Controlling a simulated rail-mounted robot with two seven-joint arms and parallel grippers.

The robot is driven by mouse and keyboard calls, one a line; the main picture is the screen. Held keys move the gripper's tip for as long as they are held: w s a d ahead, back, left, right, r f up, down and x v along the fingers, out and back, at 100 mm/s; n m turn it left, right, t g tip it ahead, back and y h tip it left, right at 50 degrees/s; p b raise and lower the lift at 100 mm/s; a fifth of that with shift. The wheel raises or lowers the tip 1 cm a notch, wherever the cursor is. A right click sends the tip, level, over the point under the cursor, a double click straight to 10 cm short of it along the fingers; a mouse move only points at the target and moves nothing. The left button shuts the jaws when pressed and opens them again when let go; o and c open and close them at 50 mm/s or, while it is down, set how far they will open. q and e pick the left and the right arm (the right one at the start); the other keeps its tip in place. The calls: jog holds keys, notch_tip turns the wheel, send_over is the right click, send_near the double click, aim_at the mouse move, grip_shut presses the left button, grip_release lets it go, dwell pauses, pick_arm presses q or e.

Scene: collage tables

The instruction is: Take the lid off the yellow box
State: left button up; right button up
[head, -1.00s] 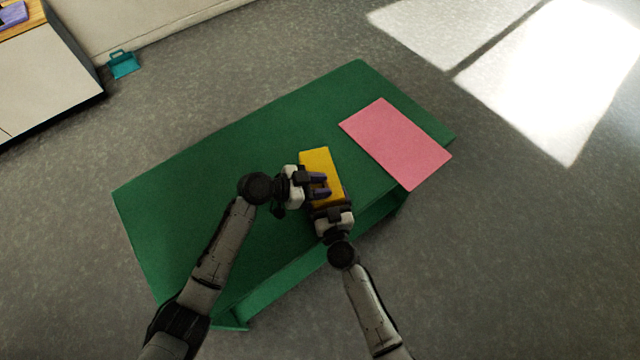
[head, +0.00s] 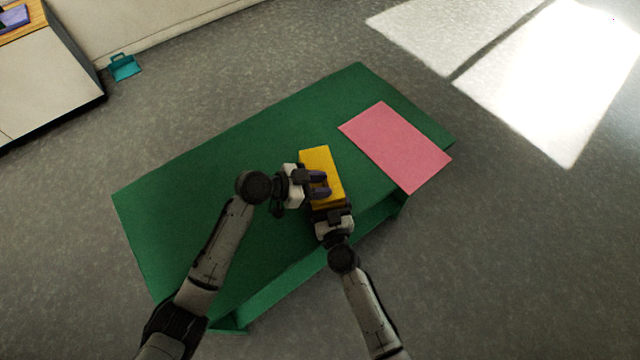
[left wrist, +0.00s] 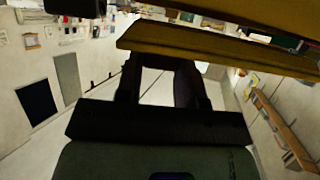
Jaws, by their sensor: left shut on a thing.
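The yellow box (head: 318,160) is over the green table, near its front edge. My left gripper (head: 321,184) comes in from the left and is shut on its lid, with the dark purple fingers across the upper side. In the left wrist view the held yellow slab (left wrist: 220,52) crosses the fingers (left wrist: 158,85). A second yellow slab (left wrist: 240,12) shows above it with a gap between them at the right. My right gripper (head: 331,212) is at the box's near end; its fingertips are mostly hidden, so its grip cannot be told.
The green table (head: 200,200) is bare to the left and behind. A flat pink sheet (head: 395,147) lies on its right part. A teal container (head: 124,67) stands on the floor by the wall, well away, near a white cabinet (head: 45,75).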

pick_arm(q)
jog(key=shift+r, duration=2)
pick_arm(e)
jog(key=o, duration=1)
pick_arm(q)
notch_tip(320, 180, up, 3)
jog(key=p, duration=0.3)
jog(key=shift+f, duration=0.1)
pick_arm(e)
jog(key=v, duration=1.2)
